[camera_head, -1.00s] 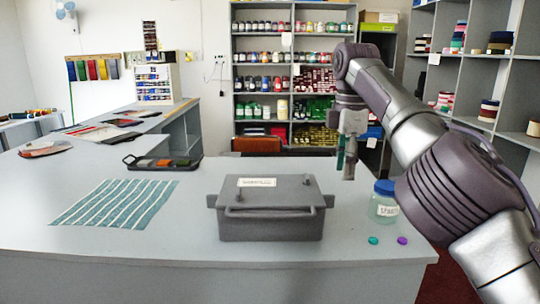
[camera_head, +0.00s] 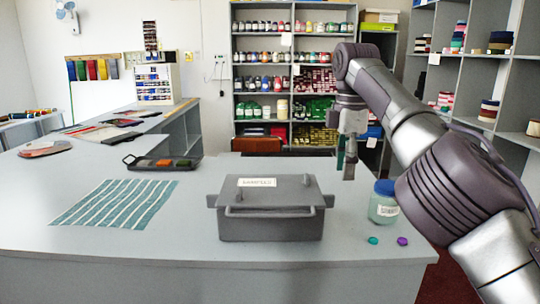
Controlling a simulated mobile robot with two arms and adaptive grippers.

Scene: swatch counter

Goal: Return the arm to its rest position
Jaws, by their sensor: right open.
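My right arm comes in from the right and bends over the counter. My right gripper (camera_head: 346,166) hangs pointing down above the counter, behind and to the right of the grey box, touching nothing. It is open and holds nothing. The grey lidded box (camera_head: 270,210) with a "SAMPLES" label stands closed on the counter. My left gripper is not in view.
A glass jar with a blue lid (camera_head: 384,205) stands right of the box. A teal button (camera_head: 373,240) and a purple button (camera_head: 402,241) lie before it. A striped cloth (camera_head: 115,205) and a black tray (camera_head: 162,163) lie left on the counter (camera_head: 150,255).

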